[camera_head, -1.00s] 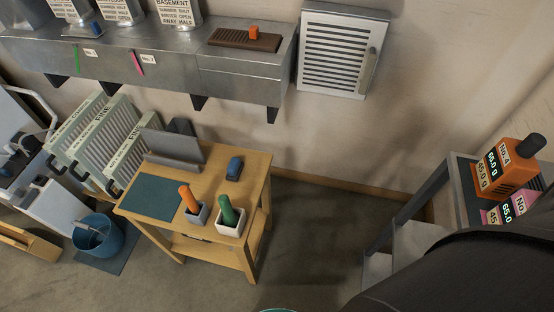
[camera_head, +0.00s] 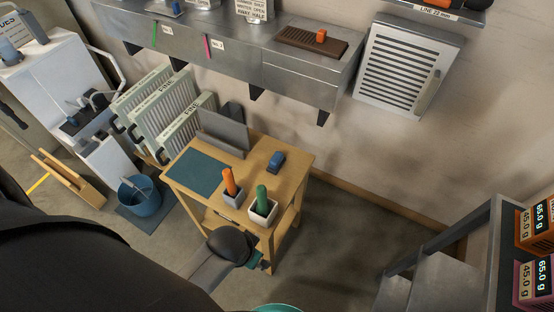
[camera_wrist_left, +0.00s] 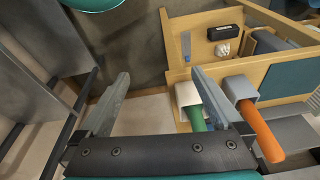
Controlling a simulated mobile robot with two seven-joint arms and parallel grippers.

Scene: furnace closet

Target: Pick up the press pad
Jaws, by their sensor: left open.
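A small blue block with a darker top (camera_head: 276,161) lies on the wooden stand (camera_head: 302,170); it may be the press pad, but I cannot tell for certain. An orange handle (camera_head: 229,182) and a green handle (camera_head: 262,200) stand upright in small holders at the stand's front. My left gripper (camera_wrist_left: 160,73) is open and empty. In the head view it is low at the stand's front, mostly hidden behind my wrist. In the wrist view, the green handle (camera_wrist_left: 193,117) is close to the right finger, and the orange handle (camera_wrist_left: 262,135) is farther right. My right gripper is out of view.
A teal mat (camera_head: 195,172) and grey upright plate (camera_head: 224,131) share the stand. In the wrist view, a wooden compartment holds a black item (camera_wrist_left: 225,32) and a white item (camera_wrist_left: 222,49). A blue bucket (camera_head: 141,196) stands left; grey steps (camera_head: 432,280) are right.

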